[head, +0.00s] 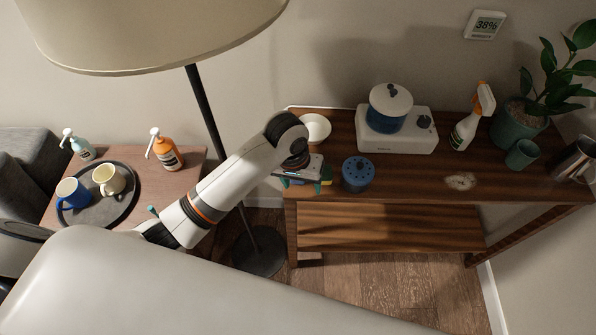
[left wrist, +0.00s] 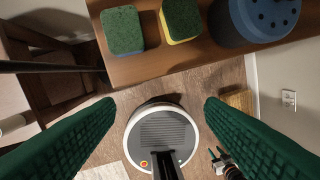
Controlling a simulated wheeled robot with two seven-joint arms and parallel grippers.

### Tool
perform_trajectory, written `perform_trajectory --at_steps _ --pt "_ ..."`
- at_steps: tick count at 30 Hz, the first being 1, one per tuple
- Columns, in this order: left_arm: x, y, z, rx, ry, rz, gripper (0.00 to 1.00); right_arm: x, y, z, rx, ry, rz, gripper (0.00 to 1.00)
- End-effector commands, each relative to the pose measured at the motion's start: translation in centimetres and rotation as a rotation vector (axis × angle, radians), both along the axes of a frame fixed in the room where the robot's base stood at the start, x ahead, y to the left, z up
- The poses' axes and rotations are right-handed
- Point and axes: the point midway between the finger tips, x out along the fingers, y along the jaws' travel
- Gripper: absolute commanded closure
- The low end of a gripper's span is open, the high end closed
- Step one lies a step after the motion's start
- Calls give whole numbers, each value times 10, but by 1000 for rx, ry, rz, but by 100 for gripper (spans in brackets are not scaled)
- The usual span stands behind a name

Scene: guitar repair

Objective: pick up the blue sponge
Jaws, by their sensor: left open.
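The blue sponge (left wrist: 123,31) lies on the wooden table with its green scouring face up; a thin blue edge shows along its near side in the left wrist view. A second sponge with a yellow edge (left wrist: 182,19) lies just to its right, a small gap apart. My left gripper (head: 304,176) is over the left end of the table in the head view, hiding most of the sponges there. In the left wrist view its green-padded fingers (left wrist: 157,108) are wide apart with nothing between them. Both sponges are ahead of the fingertips, near the table's front edge.
A blue lidded container with holes (head: 358,173) stands right of the gripper; it also shows in the left wrist view (left wrist: 260,18). A white appliance with a blue pot (head: 388,122) stands farther back. The lamp pole (head: 208,110) rises left of the table.

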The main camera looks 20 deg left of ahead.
Motion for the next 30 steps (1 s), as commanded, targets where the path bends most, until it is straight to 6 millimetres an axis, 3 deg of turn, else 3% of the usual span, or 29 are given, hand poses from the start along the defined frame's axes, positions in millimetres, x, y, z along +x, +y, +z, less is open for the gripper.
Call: perform_trajectory --at_steps 7,13,24,30 --pt "48 16 28 80 61 126 36 6 0 0 1 -8 0 64" --pt "68 28 41 122 92 208 36 7 1 1 1 -11 0 64" --pt "70 29 -13 125 98 216 36 8 5 8 7 -12 -2 64" --pt "71 30 -27 126 96 215 36 8 6 9 8 -13 -2 64"
